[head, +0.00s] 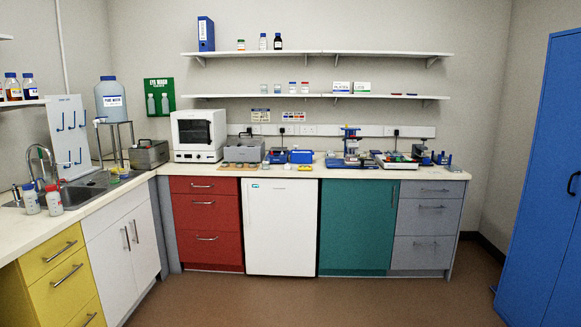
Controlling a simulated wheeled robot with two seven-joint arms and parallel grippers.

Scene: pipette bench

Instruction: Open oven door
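The oven (198,135) is a white box-shaped unit with a dark window in its front. It stands on the back bench near the corner, above the red drawers. Its door looks shut. A small control strip runs below the window; the handle is too small to make out. Neither of my grippers is in the head view.
The bench (330,171) holds a grey bath, racks and pipetting gear right of the oven. A grey box (149,154) stands close to its left. A sink (95,186) is at left, a blue cabinet (545,190) at right. The brown floor (320,300) is clear.

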